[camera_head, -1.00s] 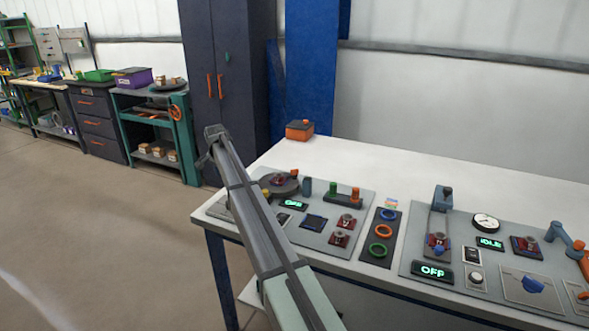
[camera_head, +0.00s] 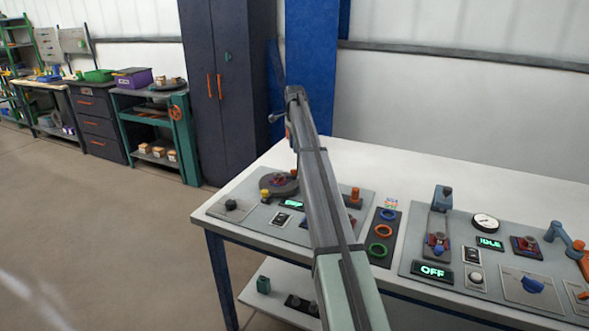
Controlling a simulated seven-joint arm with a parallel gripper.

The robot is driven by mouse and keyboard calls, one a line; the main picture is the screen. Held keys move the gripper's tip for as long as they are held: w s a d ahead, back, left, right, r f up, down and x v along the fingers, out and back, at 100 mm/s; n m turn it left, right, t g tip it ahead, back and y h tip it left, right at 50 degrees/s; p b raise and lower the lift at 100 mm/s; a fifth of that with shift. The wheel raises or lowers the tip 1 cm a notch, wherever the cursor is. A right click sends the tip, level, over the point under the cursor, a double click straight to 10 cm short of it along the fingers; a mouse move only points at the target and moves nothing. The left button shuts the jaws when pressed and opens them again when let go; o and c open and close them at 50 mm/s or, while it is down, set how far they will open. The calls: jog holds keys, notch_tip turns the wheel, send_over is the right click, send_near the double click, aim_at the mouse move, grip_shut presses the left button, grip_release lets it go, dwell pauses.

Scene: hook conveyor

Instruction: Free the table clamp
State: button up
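The left panel (camera_head: 232,207) on the white table carries a round dark turntable (camera_head: 279,186) with a dark red part on top. I cannot tell for sure which part is the table clamp. A yellow knob (camera_head: 265,195) stands at the turntable's front edge, and a black knob (camera_head: 231,204) is to its left. My arm crosses the panel and hides its middle. The far end of my arm, with my gripper (camera_head: 279,115), is raised beyond the panel, apart from the turntable. Its fingers are too small and turned away to read.
A strip with blue, orange and green rings (camera_head: 383,231) lies right of my arm. The right panel (camera_head: 419,254) has a gauge (camera_head: 485,222) and displays reading IDLE and OFF. The back of the table is clear. A dark cabinet (camera_head: 228,60) stands behind, left.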

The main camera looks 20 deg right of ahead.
aim_at(292, 173)
notch_tip(292, 173, down, 11)
jog(key=shift+r, duration=0.1)
dwell(0.3)
grip_shut()
dwell(0.4)
